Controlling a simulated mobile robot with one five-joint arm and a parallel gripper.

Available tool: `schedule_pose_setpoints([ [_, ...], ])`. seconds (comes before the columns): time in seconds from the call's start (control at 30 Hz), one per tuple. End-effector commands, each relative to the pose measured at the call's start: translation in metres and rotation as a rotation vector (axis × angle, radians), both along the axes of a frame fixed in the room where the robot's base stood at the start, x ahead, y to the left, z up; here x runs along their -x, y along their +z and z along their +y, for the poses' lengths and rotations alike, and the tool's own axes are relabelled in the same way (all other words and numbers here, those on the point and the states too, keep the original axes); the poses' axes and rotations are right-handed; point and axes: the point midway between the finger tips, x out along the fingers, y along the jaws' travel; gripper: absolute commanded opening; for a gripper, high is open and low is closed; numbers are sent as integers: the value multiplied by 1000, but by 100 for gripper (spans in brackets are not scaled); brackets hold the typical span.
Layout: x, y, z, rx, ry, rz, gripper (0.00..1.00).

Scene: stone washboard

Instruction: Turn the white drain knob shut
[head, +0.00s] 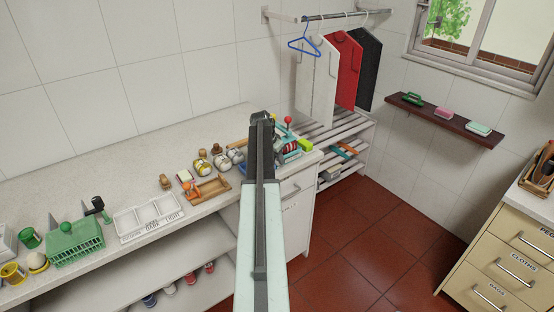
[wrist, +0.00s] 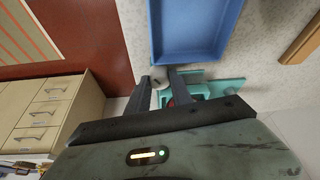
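A small round pale knob (wrist: 160,83), likely the white drain knob, shows in the wrist view between my two fingertips. A dark slot or mark is on its face. My gripper (wrist: 159,76) is open, with one finger on each side of the knob; I cannot tell whether either finger touches it. A teal part (wrist: 213,86) lies just behind and right of the fingers. In the head view my gripper (head: 262,118) is over the right end of the counter and my arm hides the knob.
A blue tray (wrist: 236,47) is close beyond the fingers. The pale counter (head: 110,155) carries a green basket (head: 75,241), a white tray (head: 148,217) and brushes. A red-topped stick (head: 288,121) stands right of my gripper. Red floor (head: 345,262) is clear.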

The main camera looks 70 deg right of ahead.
Motion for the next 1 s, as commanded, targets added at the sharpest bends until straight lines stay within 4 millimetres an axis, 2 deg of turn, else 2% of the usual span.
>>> schedule_pose_setpoints([
  [0.4,-3,0,-2,-1,-372,1,0],
  [0.7,-3,0,0,1,-393,1,0],
  [0.73,-3,0,0,1,-393,1,29],
  [0.8,-3,0,0,1,-392,0,48],
  [1.0,-4,0,0,0,-391,0,48],
])
